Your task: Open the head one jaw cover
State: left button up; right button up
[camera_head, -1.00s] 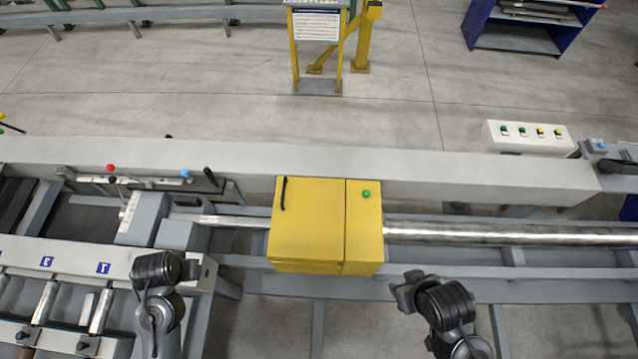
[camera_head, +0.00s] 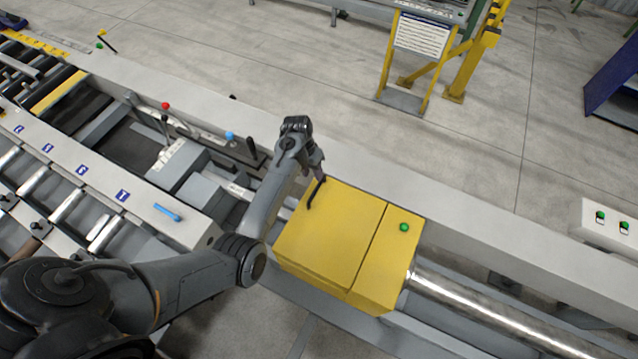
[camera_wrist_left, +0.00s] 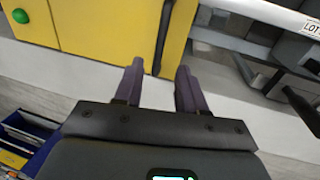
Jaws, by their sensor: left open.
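The yellow jaw cover (camera_head: 330,235) sits shut over the bar line, with a black handle (camera_head: 316,193) near its back left edge. My left gripper (camera_head: 319,173) is at that handle, its wrist bent down from behind the cover's left corner. In the left wrist view, the gripper (camera_wrist_left: 159,76) is open, with its two fingers apart. The handle (camera_wrist_left: 163,38) runs down the yellow cover (camera_wrist_left: 110,35) ahead of the gap between them. The fingers do not close on it. My right gripper is out of view.
A green button (camera_head: 404,227) is on the fixed yellow part beside the cover. Levers with red (camera_head: 166,105) and blue (camera_head: 229,135) knobs stand to the left. A shiny bar (camera_head: 480,315) runs out to the right. A long grey beam (camera_head: 450,205) passes behind.

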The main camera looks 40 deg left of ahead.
aim_at(317, 187)
pick_arm(q)
jog(key=f, duration=0.3)
jog(key=d+f, duration=0.1)
jog(key=f, duration=0.2)
jog(key=shift+w+d+f+b, duration=0.2)
jog(key=shift+f+b, duration=0.15)
jog(key=shift+b, duration=0.05)
jog(key=shift+c, duration=0.4)
grip_shut()
